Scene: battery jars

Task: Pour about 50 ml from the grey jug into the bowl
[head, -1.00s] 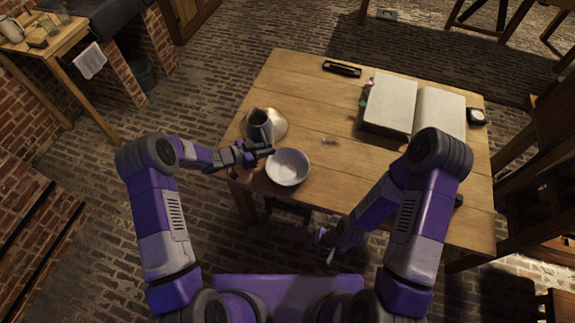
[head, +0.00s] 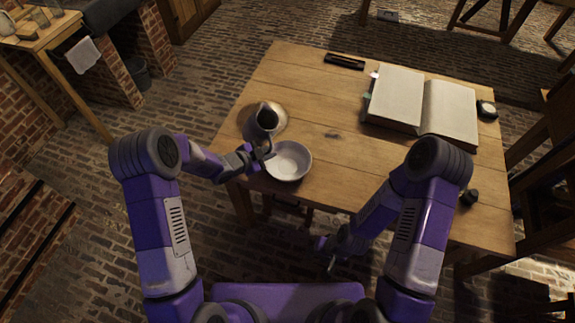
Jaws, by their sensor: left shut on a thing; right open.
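The grey jug (head: 248,120) is near the table's left edge, with a wide body and a dark round mouth facing up toward the camera. My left gripper (head: 262,153) is shut on the jug at its near side, around the handle area; the fingers partly hide the grip. I cannot tell whether the jug touches the table. The white bowl (head: 289,160) sits at the table's near left edge, just right of the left gripper and nearer than the jug. It looks empty. My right gripper (head: 334,252) is open and empty, in front of the table's near edge.
An open book (head: 448,108) lies at the right of the wooden table (head: 325,185). A dark case (head: 344,61) is at the back, a small round item (head: 487,108) at the right edge and a dark knob-like object (head: 469,197) near front right. The table's middle is clear.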

